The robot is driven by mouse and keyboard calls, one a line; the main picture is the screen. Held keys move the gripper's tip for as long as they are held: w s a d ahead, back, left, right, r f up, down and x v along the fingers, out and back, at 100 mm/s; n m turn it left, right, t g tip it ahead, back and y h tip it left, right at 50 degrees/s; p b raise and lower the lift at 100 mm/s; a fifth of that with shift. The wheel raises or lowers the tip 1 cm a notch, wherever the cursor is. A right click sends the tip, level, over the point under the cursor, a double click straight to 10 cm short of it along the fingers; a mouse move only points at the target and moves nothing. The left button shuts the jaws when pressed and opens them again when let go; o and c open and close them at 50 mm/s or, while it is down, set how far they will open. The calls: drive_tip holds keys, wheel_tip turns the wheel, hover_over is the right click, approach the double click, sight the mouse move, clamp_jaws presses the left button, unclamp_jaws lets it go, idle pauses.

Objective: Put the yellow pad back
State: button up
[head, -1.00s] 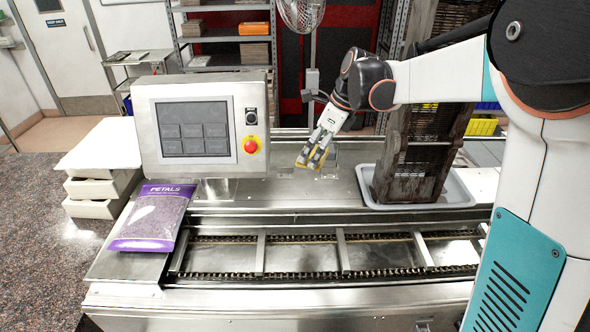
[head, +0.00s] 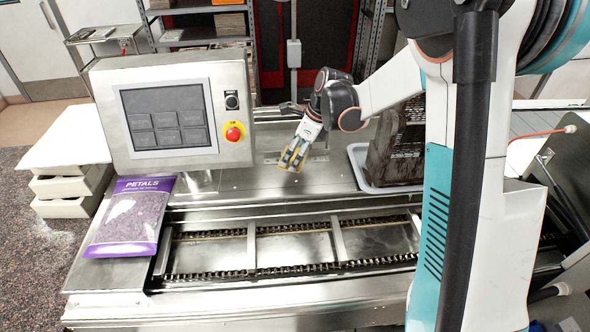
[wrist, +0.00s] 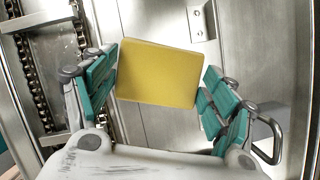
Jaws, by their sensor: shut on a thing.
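The yellow pad (wrist: 157,73) is a flat square held between the teal fingers of my gripper (wrist: 157,88) in the wrist view. In the head view my gripper (head: 292,161) is over the steel top of the machine, right of the control panel, with the yellow pad (head: 284,166) showing as a thin yellow edge at the fingertips. The gripper is shut on the pad. From these views I cannot tell whether the pad touches the steel surface.
The control panel (head: 168,118) with its red button stands left of my gripper. A purple petals bag (head: 128,216) lies at the machine's left end. A chain conveyor (head: 290,250) runs in front.

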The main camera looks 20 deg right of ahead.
drive_tip(key=shift+f, duration=3.4)
drive_tip(key=shift+f, duration=0.1)
drive_tip(key=o, duration=1.1)
drive_tip(key=shift+b, duration=0.3)
drive_tip(key=p+v, duration=0.1)
drive_tip(key=v, duration=1.1)
